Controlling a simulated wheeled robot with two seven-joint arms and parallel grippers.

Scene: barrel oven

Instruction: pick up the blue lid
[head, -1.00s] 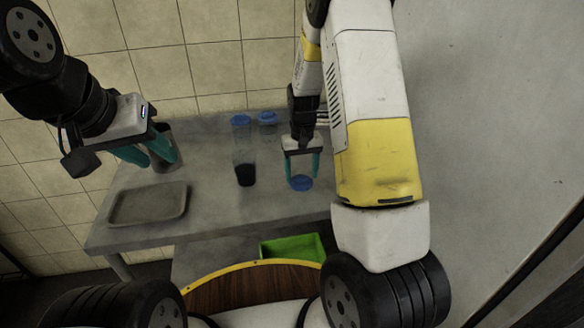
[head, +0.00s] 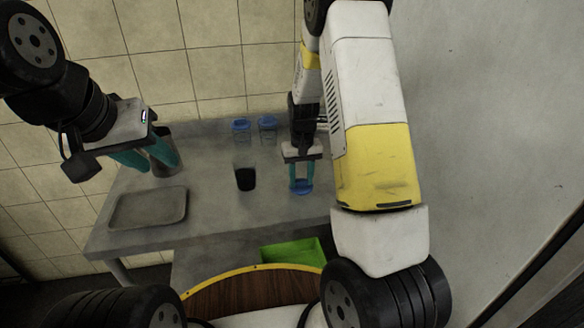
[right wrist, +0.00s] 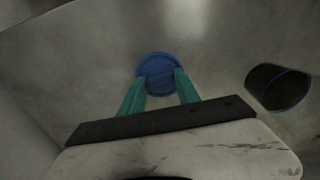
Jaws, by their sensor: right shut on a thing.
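A round blue lid (head: 301,187) is between the teal fingertips of my right gripper (head: 301,180), over the right part of the grey table. The right wrist view shows the lid (right wrist: 160,70) with the two fingers (right wrist: 160,84) closed on its sides. I cannot tell whether the lid still touches the table. My left gripper (head: 150,160) hangs at the left of the head view, with its teal fingers apart and no object seen between them.
A dark cup (head: 245,179) stands left of the right gripper; it also shows in the right wrist view (right wrist: 278,88). Two blue-topped containers (head: 241,126) (head: 267,124) stand at the back. A grey tray (head: 148,207) lies at left, near a dark container (head: 164,160). A green bin (head: 292,250) is below the front edge.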

